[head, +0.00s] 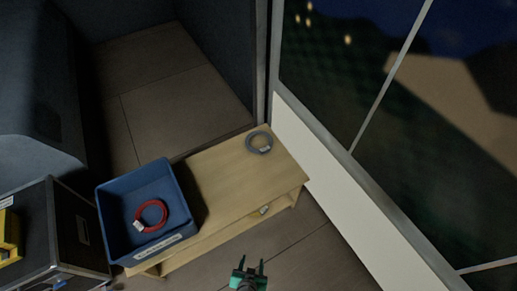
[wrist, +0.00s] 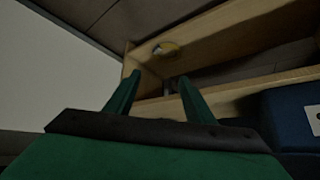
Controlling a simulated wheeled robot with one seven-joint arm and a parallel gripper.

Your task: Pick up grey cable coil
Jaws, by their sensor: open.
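The grey cable coil (head: 249,145) lies flat on the far right end of the wooden bench (head: 220,178), with a small pale tag on it. My gripper (head: 250,263) is low in the head view, in front of the bench and well short of the coil. It is open, with nothing between its fingers. In the wrist view its two green fingers (wrist: 160,76) are spread towards the bench's wooden boards (wrist: 225,45). I cannot make out the grey coil in the wrist view.
A blue bin (head: 120,217) holding a red cable coil (head: 141,208) stands at the bench's left end. A dark case (head: 80,225) is further left. A window wall (head: 310,140) borders the bench's right end. A small pale item (head: 264,210) shows under the bench top.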

